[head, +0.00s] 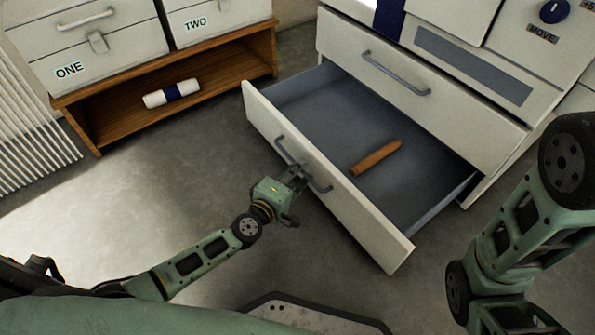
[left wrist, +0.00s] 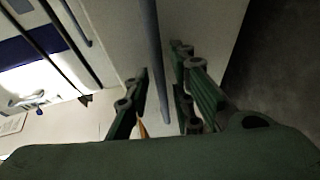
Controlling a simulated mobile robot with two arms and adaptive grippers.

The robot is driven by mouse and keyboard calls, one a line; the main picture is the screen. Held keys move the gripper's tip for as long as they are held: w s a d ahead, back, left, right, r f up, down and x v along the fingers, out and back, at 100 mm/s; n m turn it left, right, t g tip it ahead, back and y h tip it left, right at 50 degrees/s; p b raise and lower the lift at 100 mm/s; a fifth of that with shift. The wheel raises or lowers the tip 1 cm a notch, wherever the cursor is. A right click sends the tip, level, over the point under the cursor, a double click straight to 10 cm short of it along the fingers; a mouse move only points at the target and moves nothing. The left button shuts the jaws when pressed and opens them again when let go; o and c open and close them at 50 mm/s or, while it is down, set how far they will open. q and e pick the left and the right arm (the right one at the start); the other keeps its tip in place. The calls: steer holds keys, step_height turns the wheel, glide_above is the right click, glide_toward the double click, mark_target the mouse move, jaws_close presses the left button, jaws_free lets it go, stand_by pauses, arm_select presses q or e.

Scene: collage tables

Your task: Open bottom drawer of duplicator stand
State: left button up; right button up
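The white duplicator stand (head: 345,42) is at the upper right in the head view. Its bottom drawer (head: 375,232) is pulled well out, showing a grey interior with a brown cylindrical stick (head: 376,157) inside. The drawer's grey bar handle (head: 318,186) is on its front. My left gripper (head: 295,174) is at this handle. In the left wrist view the handle bar (left wrist: 149,45) runs between the spread fingers of my left gripper (left wrist: 163,85), with small gaps beside it. My right gripper is out of view; only my right arm shows.
A closed upper drawer with a handle (head: 397,75) is above the open one. A wooden shelf (head: 115,118) at the upper left bears boxes labelled ONE and TWO and a white roll (head: 158,98). A white radiator (head: 30,145) is at the left edge. Bare floor lies left of the drawer.

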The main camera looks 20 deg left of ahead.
mark_target(310, 164)
arm_select(q)
jaws_close()
steer(key=w+d, duration=0.2)
steer(key=w, duration=0.1)
steer(key=shift+w+d+p, duration=0.2)
steer(key=shift+d+p, duration=0.1)
steer(key=shift+p, duration=0.05)
steer(key=shift+o, duration=1.4)
jaws_free()
steer(key=v, duration=1.2)
